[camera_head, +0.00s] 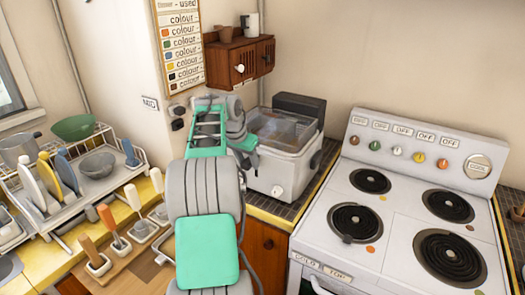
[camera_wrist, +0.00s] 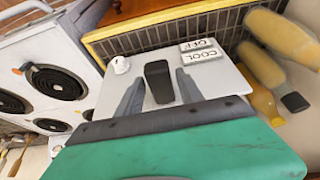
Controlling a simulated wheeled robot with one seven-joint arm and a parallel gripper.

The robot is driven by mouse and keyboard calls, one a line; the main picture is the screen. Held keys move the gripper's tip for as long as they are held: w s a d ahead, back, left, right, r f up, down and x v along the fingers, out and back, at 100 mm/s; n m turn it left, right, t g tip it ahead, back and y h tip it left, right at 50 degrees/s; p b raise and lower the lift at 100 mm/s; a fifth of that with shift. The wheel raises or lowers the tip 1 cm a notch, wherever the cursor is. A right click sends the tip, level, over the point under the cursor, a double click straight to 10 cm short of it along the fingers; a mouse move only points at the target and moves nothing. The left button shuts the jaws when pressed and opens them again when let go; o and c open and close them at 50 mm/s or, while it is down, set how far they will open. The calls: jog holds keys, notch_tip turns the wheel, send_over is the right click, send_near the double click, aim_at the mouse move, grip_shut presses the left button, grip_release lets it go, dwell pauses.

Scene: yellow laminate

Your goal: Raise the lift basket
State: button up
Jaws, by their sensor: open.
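The white fryer (camera_head: 287,168) stands on the counter left of the stove, with the lift basket (camera_head: 275,125) appearing in its open top. In the wrist view, the fryer's pale front (camera_wrist: 222,70) shows a white knob (camera_wrist: 120,65) and labels reading COOL and OFF. A black handle (camera_wrist: 157,78) lies between the two grey fingers of my gripper (camera_wrist: 160,92), with gaps on both sides. My gripper is open and not closed on the handle. In the head view, my gripper (camera_head: 245,145) is at the fryer's left side, its fingertips hard to make out.
The white stove (camera_head: 400,205) with several burners is close on the right. A wooden cabinet (camera_head: 238,60) hangs above the fryer. A dish rack (camera_head: 75,180) and upright utensils (camera_head: 115,230) fill the left counter. Yellowish elongated objects (camera_wrist: 268,68) are at right in the wrist view.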

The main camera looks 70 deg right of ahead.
jog(key=shift+r+p, duration=0.35)
jog(key=shift+r, duration=0.15)
jog(key=p+v, duration=0.3)
jog(key=v, duration=0.3)
jog(key=shift+a, duration=0.2)
jog(key=shift+w, duration=0.1)
